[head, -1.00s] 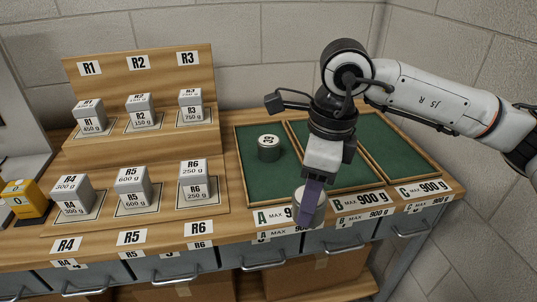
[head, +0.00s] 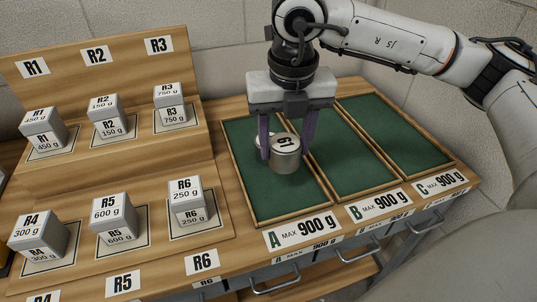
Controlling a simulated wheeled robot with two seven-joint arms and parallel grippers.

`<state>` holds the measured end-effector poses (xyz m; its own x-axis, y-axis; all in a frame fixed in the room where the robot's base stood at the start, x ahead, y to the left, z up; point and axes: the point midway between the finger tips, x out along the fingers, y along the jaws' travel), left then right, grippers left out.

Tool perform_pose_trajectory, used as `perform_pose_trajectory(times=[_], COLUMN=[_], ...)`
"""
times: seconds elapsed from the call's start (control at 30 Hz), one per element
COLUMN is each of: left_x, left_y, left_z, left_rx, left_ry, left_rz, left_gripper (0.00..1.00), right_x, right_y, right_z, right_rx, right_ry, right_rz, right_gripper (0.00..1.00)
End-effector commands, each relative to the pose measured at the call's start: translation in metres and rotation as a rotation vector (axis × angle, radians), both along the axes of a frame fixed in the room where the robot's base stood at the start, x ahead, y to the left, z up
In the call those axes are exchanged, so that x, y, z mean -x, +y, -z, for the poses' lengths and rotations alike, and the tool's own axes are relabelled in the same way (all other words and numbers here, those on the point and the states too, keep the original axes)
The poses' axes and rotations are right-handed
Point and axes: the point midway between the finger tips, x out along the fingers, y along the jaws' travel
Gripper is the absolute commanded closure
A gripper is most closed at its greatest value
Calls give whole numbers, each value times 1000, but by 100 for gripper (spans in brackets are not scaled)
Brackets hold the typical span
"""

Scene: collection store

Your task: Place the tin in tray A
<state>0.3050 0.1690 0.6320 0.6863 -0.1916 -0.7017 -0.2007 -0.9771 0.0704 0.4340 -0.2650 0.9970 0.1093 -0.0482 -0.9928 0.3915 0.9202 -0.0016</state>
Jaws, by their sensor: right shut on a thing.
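Tray A (head: 240,170) is the left tray, lined in green, with a label reading A MAX 900 g at its front. My right gripper (head: 285,150) points down over tray A, its two purple fingers shut on a silver tin (head: 286,160) with a white top label. The held tin is inside tray A's outline; I cannot tell whether its base touches the mat. My left gripper is not in view.
Tray B (head: 350,172) and tray C (head: 395,130) are empty to the right. A wooden stepped rack (head: 130,180) on the left bears blocks R1 to R6 with weight labels. Drawers with handles run below the front edge (head: 310,262).

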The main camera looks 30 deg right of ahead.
Motion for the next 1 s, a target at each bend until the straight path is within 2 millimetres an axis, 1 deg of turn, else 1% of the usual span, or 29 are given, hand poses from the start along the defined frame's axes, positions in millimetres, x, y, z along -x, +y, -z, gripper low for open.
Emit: perform_pose_trajectory(times=[0.03, 0.13, 0.2, 0.37, 0.57, 0.63, 0.83, 0.97, 1.0], left_x=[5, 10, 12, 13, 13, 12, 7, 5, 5], left_y=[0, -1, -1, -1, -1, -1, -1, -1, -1], left_z=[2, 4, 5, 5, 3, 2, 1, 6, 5], left_rx=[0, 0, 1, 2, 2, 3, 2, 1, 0], left_ry=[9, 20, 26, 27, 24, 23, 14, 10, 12], left_rz=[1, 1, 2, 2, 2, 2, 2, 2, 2], left_gripper=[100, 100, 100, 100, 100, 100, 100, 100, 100], right_x=[1, 1, 1, 0, 1, 0, 0, 0, 0], right_y=[-1, -1, 0, 0, -1, -1, -1, -1, -1], right_z=[10, 28, 36, 47, 75, 79, 79, 84, 83], right_rx=[1, 1, -1, 0, 0, 0, -1, -1, 0], right_ry=[4, 3, 2, 1, 2, 0, -1, 0, 0], right_rz=[1, 1, 0, -1, -1, -1, 0, -1, -1], right_gripper=[75, 75, 75, 75, 75, 75, 75, 75, 48])
